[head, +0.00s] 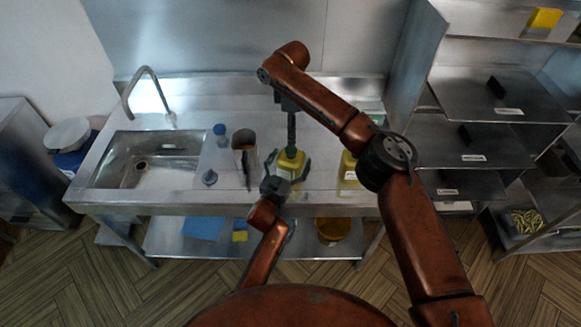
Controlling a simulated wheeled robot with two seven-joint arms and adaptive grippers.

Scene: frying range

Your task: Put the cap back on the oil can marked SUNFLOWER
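A yellow oil can (289,167) stands on the steel counter, its label not legible. My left gripper (286,170) reaches it from the front, with one dark finger on each side of its body, seemingly touching. My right gripper (291,147) points straight down over the top of this can; its fingertips are at the can's top and too small to read. I cannot make out a cap there. A second yellow can (348,178) stands to the right, partly hidden by my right arm. Its marking is not legible either.
A small grey-blue object (209,178) lies near the counter's front. The sink (112,163) is at left. Steel shelves (470,142) stand at right.

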